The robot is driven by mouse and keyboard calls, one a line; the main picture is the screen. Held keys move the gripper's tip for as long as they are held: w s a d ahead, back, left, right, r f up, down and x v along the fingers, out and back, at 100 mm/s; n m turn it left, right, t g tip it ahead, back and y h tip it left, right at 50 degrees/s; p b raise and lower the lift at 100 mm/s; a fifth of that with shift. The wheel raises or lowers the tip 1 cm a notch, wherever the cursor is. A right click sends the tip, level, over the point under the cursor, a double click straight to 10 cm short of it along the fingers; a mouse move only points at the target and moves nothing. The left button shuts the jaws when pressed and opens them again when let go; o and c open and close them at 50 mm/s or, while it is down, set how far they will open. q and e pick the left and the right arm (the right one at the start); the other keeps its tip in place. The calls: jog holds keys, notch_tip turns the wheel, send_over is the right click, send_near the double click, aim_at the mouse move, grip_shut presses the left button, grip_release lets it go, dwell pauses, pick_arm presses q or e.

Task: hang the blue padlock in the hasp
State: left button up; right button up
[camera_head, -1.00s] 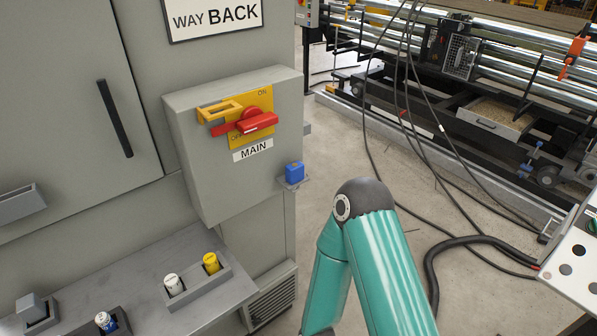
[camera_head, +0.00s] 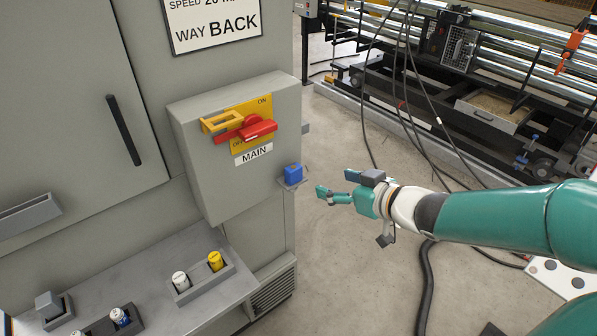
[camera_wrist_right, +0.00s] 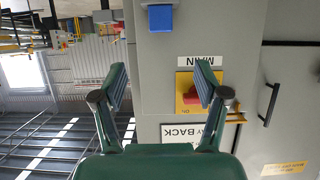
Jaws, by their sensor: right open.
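The blue padlock (camera_head: 293,174) sits on a small grey ledge (camera_head: 291,184) at the right side of the MAIN switch box. It also shows in the right wrist view (camera_wrist_right: 160,18), upside down, near the top edge. The yellow hasp (camera_head: 221,117) is on the box front, beside the red switch handle (camera_head: 256,129). In the right wrist view the handle (camera_wrist_right: 194,96) is partly behind a finger. My right gripper (camera_head: 335,186) is open and empty, a little to the right of the padlock and apart from it. My left gripper is not in view.
The MAIN box (camera_head: 205,170) stands out from the grey cabinet. Below it is a shelf (camera_head: 160,300) with a white canister (camera_head: 181,281) and a yellow canister (camera_head: 215,261) in a holder. Cables (camera_head: 405,110) hang behind my right arm. A roller machine (camera_head: 470,70) stands beyond.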

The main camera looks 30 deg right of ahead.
jog(key=b, duration=0.2)
send_near(295, 168)
jog(key=x, duration=0.2)
jog(key=f+x, duration=0.1)
jog(key=x, duration=0.1)
jog(key=shift+w, duration=0.1)
jog(key=shift+r+x, duration=0.1)
jog(key=shift+x, duration=1.5)
jog(key=shift+r+x, duration=0.15)
jog(key=shift+x, duration=1.45)
jog(key=shift+c, duration=0.2)
jog(key=c, duration=1.3)
jog(key=shift+r, duration=0.2)
